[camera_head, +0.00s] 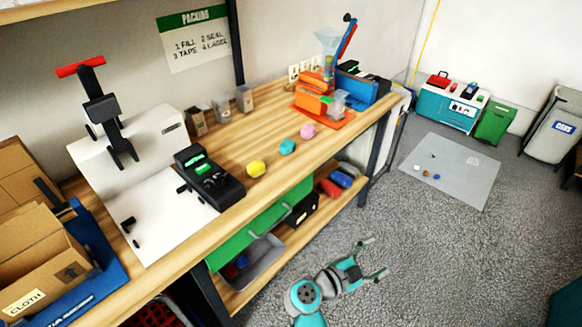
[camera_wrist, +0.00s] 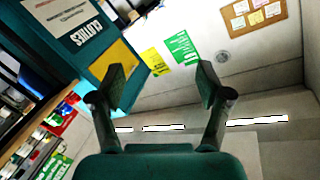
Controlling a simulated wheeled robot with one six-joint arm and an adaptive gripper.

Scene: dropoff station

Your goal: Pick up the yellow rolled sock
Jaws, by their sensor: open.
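A small yellow rolled sock (camera_head: 256,168) lies on the wooden workbench (camera_head: 232,203), just right of a black device with a green display. A teal roll (camera_head: 287,147) and a pink roll (camera_head: 307,130) lie in a line beyond it. My gripper (camera_head: 377,258) is open and empty, in front of the bench and over the grey carpet, well to the right of the sock. In the wrist view my gripper (camera_wrist: 165,78) has its two fingers spread with nothing between them. The sock does not show in the wrist view.
The black device (camera_head: 210,178) stands left of the sock. An orange machine (camera_head: 318,95) is at the bench's far end, and small containers (camera_head: 221,110) stand along the back. A lower shelf holds a grey tray (camera_head: 250,270).

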